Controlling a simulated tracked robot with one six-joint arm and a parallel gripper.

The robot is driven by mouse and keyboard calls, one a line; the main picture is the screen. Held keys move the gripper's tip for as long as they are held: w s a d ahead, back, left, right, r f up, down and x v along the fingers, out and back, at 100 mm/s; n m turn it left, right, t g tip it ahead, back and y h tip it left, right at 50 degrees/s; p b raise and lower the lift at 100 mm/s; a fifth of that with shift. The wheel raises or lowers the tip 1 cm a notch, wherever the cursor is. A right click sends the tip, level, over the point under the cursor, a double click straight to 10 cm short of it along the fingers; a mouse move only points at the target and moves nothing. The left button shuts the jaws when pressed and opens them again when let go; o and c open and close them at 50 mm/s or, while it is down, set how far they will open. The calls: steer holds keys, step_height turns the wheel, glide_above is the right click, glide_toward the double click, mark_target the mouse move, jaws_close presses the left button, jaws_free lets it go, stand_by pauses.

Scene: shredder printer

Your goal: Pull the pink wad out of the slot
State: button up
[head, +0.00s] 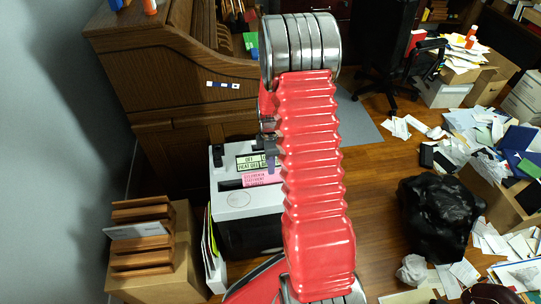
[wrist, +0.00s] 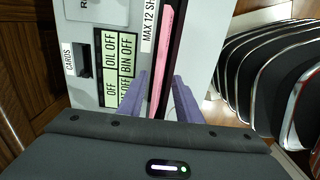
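The pink wad (wrist: 166,55) is a thin pink strip standing in the dark slot of the shredder. It also shows in the head view (head: 260,178), with print on it. The shredder (head: 237,201) is a light grey-topped machine with a dark body, partly hidden behind my red arm. My gripper (wrist: 160,78) is open, with its two purple fingers on either side of the pink strip in the wrist view. Neither finger clearly touches it, and I cannot tell how far above the top they are. In the head view my arm hides most of the gripper.
A wooden roll-top desk (head: 190,80) stands behind the shredder. A cardboard box (head: 165,255) with a wooden organizer (head: 142,235) is at left. A black bag (head: 440,215) and scattered papers lie at right. Several dark curved pieces with shiny rims (wrist: 270,70) show in the wrist view.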

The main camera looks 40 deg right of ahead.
glide_above(270, 183)
steer(key=w, duration=0.1)
steer(key=shift+d+f, duration=0.2)
steer(key=shift+f, duration=1.1)
steer(key=shift+d+f, duration=0.15)
steer(key=shift+f, duration=1.1)
steer(key=shift+c, duration=0.5)
jaws_close()
steer(key=shift+c, duration=2.2)
jaws_free()
jaws_close()
steer(key=shift+r, duration=0.2)
